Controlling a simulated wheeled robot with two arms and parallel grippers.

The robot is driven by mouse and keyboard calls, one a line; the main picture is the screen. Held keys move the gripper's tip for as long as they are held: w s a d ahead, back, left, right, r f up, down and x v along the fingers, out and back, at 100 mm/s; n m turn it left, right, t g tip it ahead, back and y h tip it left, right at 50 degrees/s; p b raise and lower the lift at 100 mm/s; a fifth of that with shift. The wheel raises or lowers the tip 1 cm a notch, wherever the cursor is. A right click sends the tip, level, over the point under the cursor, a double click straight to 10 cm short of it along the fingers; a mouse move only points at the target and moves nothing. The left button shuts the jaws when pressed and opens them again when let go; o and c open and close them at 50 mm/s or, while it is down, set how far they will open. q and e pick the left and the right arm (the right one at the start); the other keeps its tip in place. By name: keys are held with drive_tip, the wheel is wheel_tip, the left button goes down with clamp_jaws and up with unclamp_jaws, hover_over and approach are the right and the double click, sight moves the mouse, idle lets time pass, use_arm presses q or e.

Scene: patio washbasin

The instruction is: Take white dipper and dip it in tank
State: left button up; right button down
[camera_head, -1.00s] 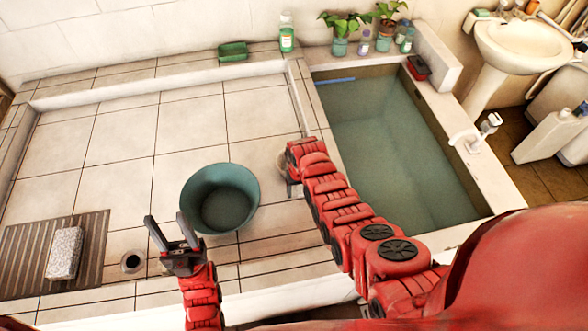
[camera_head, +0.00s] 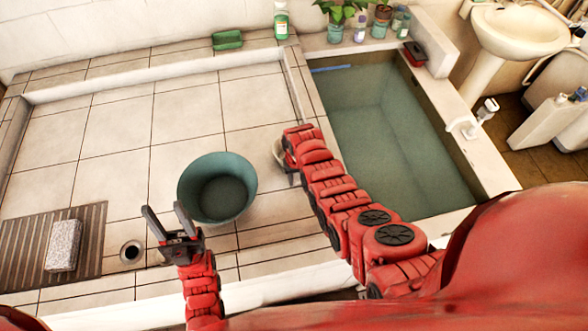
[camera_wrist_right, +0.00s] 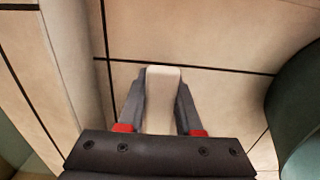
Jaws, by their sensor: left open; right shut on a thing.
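The white dipper (camera_head: 279,151) shows only in part in the head view, at the left edge of my right gripper, over the tiles beside the tank. In the right wrist view its pale handle (camera_wrist_right: 162,98) stands between the two fingers. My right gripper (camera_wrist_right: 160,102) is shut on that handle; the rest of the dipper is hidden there. The tank (camera_head: 390,140), full of greenish water, lies to the right of my right gripper. My left gripper (camera_head: 168,217) is open and empty, in front of the teal basin.
The round teal basin (camera_head: 217,187) stands on the tiled floor between my arms. A striped mat (camera_head: 25,240) with a grey block (camera_head: 63,245) lies at the left, near a drain (camera_head: 131,252). Plants and bottles (camera_head: 281,20) line the back ledge. A white sink (camera_head: 517,35) is at the right.

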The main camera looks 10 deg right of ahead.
drive_tip(key=shift+r, duration=0.15)
wheel_tip(320, 180, up, 9)
drive_tip(key=b, duration=0.3)
drive_tip(key=shift+r, duration=0.35)
idle(0.5)
